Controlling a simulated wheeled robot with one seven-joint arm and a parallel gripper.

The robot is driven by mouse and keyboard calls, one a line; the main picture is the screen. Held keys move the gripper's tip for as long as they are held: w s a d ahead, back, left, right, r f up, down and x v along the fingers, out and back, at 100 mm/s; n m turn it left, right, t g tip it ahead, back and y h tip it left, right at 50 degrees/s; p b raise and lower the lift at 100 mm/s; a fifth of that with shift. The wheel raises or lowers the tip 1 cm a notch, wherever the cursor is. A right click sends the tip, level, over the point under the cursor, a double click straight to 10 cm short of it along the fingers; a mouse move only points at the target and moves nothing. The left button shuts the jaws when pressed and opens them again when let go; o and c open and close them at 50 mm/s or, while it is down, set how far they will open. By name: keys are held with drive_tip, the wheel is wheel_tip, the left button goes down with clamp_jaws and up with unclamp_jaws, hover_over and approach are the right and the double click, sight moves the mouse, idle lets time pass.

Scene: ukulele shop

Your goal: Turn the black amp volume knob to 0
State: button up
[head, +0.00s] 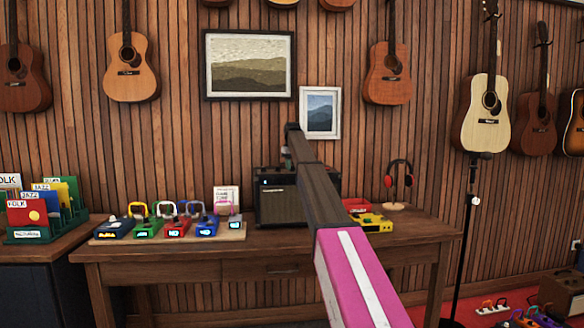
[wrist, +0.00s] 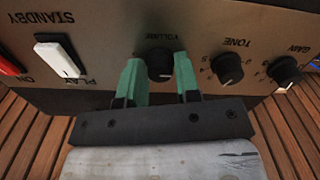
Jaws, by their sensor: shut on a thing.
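The black amp (head: 277,207) stands on the wooden desk in the head view, partly covered by my arm. In the wrist view its panel appears upside down. The black volume knob (wrist: 160,64) sits under the VOLUME label, its pointer and scale too hidden to read. My gripper (wrist: 157,68) has its green fingers on either side of this knob and is shut on it. In the head view my arm hides the fingers and the knob.
The black tone knob (wrist: 227,69) and gain knob (wrist: 285,71) are right of my fingers. A white rocker switch (wrist: 60,58) is on the left. On the desk (head: 270,268), several colourful pedals (head: 177,228) are left of the amp; red headphones (head: 399,178) stand right.

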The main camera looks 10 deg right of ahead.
drive_tip(key=shift+n, duration=0.8)
drive_tip(key=o, duration=0.9)
